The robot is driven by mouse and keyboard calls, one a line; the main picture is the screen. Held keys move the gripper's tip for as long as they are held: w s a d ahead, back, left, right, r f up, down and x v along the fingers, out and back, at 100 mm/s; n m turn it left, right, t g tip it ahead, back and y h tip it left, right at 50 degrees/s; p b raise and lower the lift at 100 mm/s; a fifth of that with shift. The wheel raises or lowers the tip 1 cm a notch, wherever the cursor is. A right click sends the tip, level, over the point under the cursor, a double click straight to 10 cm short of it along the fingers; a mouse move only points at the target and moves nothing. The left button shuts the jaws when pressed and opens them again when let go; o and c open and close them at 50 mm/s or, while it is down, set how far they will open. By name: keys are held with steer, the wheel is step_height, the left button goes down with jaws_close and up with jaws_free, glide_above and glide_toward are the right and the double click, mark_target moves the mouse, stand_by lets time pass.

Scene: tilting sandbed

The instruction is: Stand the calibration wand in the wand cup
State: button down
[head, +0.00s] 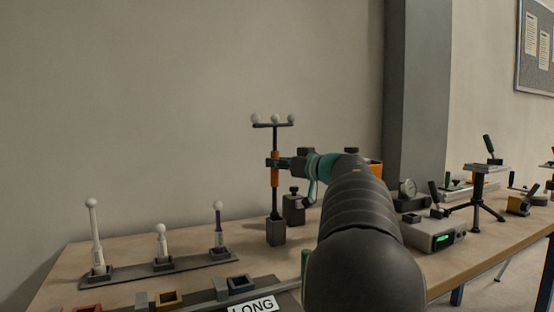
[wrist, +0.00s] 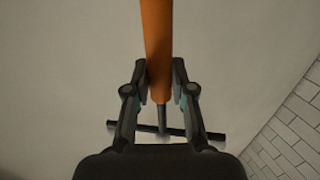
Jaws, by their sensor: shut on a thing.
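The calibration wand (head: 275,192) is upright, with a dark crossbar carrying three white balls on top and an orange grip section. My gripper (head: 274,163) is shut on the orange section, reaching in from the right. In the wrist view the gripper (wrist: 160,72) has a finger on each side of the orange grip, and the wand (wrist: 156,35) runs between them. The wand cup (head: 276,233) is a dark square block on the table, directly below the wand. The wand's lower end meets the cup's top in the picture; I cannot tell how far it is inside.
A dark rack (head: 155,271) with several white-balled probes stands at left. A dark block with a knob (head: 293,209) stands just right of the cup. A grey meter box (head: 433,234) and a small tripod (head: 476,200) are farther right. Small coloured trays (head: 170,298) line the front.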

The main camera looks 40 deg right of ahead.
steer(key=shift+f+b, duration=0.7)
steer(key=shift+f, duration=0.45)
steer(key=shift+f+b, duration=0.75)
steer(key=shift+b, duration=0.4)
steer(key=shift+f, duration=0.95)
steer(key=c, duration=0.9)
jaws_free()
steer(key=s+d, duration=0.1)
steer(key=s, duration=1.1)
steer(key=shift+d, duration=0.3)
